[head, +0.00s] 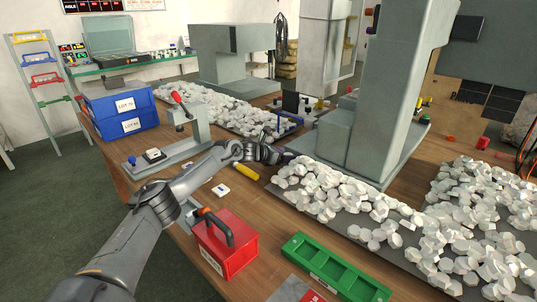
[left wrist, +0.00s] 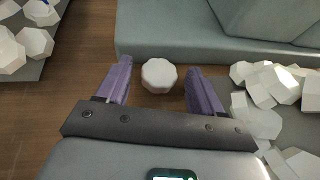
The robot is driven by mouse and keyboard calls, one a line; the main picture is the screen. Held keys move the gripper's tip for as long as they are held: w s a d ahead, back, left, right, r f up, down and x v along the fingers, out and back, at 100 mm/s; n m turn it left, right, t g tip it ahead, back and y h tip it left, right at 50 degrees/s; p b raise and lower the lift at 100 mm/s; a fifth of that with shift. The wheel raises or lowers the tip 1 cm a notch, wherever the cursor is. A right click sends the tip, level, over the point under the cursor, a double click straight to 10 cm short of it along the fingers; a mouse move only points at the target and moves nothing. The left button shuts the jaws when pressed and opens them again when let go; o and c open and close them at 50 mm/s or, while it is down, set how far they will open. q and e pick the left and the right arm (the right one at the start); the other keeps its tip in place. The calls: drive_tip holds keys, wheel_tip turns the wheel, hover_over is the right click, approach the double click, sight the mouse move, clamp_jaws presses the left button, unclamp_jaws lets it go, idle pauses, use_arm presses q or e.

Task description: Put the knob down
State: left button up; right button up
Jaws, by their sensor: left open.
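A white faceted knob (left wrist: 159,75) shows in the left wrist view. It appears to rest on the wooden bench, just in front of the edge of a grey machine base (left wrist: 170,38). My left gripper (left wrist: 158,78) is open, with one purple finger on each side of the knob and a visible gap to both. In the head view my left gripper (head: 284,157) is low over the bench by the press base, and I cannot make out this knob there. My right gripper is not in view.
White knobs lie heaped on grey mats, right (head: 345,195) and behind (head: 225,112). A grey press column (head: 365,130) stands close to the gripper. A red box (head: 225,250), green tray (head: 335,268), yellow-handled tool (head: 246,171) and blue bins (head: 122,110) are on the bench.

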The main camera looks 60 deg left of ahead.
use_arm(q)
drive_tip(key=p+v, duration=0.2)
drive_tip(key=v, duration=0.8)
drive_tip(key=shift+s+r, duration=0.1)
drive_tip(key=shift+r, duration=0.05)
drive_tip(key=shift+o, duration=0.6)
drive_tip(key=shift+s+d+r, duration=0.15)
drive_tip(key=shift+s+r, duration=0.05)
drive_tip(key=shift+s, duration=0.3)
